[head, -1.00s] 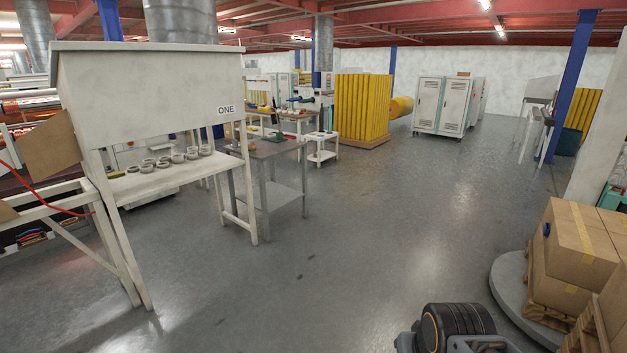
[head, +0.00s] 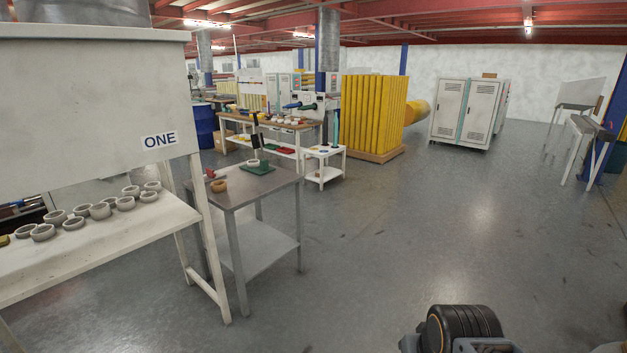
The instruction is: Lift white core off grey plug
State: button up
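I cannot make out a white core on a grey plug for certain at this distance. The nearest match is a small whitish ring (head: 253,163) by a green stand on the grey metal table (head: 262,190), left of centre. Farther back, a bench (head: 262,123) carries a machine with a blue and a green cylindrical part (head: 299,106); no grey plug can be told there. My gripper is not in view; only a dark joint of my arm shows at the bottom right.
Several grey-white rings (head: 101,210) lie on the white bench (head: 150,228) under the sign "ONE" at left. A tan ring (head: 219,186) lies on the grey table. A low white table (head: 324,160) stands behind. Open floor (head: 420,220) fills the middle and right.

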aim_at(253, 165)
jog(key=i, duration=7.05)
jog(key=u, duration=2.45)
jog(key=i, duration=4.55)
jog(key=u, duration=2)
